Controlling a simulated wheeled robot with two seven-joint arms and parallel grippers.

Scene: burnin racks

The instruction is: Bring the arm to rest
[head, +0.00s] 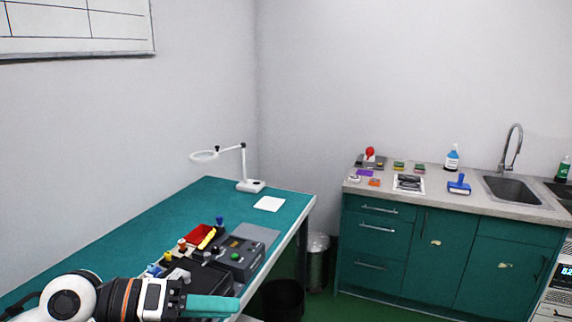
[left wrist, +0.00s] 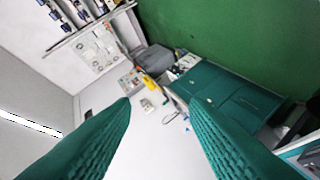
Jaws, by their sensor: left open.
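My left arm comes in at the lower left of the head view, and its gripper (head: 211,305) has teal fingers pointing right. It appears in front of the near part of the teal bench (head: 130,235); its height over the bench is hard to tell. In the left wrist view the two ribbed teal fingers (left wrist: 160,103) stand wide apart with nothing between them. My right gripper is in neither view.
A grey device (head: 240,262), a red bin (head: 200,235) and small coloured items lie on the bench near my left gripper. A white magnifier lamp (head: 250,186) stands at the back. A dark bin (head: 283,298) stands beside the bench, and a sink counter (head: 440,190) is at right.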

